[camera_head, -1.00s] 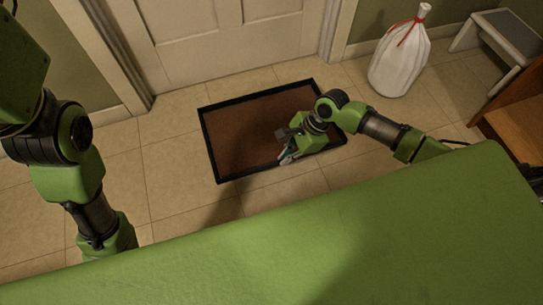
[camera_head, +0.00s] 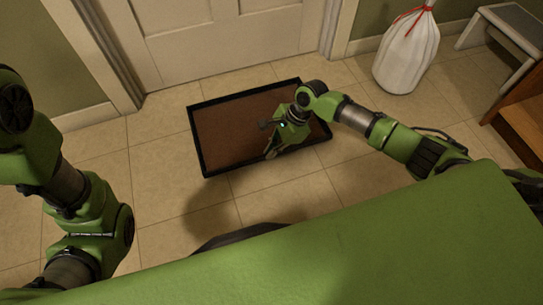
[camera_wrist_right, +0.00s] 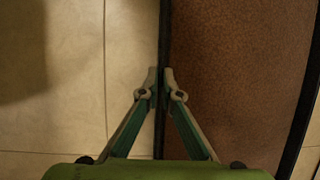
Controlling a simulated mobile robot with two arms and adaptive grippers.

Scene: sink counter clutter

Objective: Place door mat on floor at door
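The door mat (camera_head: 232,125) is brown with a black border and lies on the tiled floor in front of the door (camera_head: 215,35). A strip of floor shows between mat and door. My right gripper (camera_head: 270,153) is at the mat's near long side. In the right wrist view, its fingertips (camera_wrist_right: 160,76) are close together with the mat's black border (camera_wrist_right: 164,40) between them, and the gripper looks shut on it. The brown surface (camera_wrist_right: 235,70) is to the right. My left arm shows at the left, but its gripper is out of view.
A white sack with a red tie (camera_head: 407,52) stands by the wall right of the door. A grey stool (camera_head: 510,35) and a wooden cabinet (camera_head: 520,115) are at the right. Bare tiles (camera_head: 150,150) lie left of the mat.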

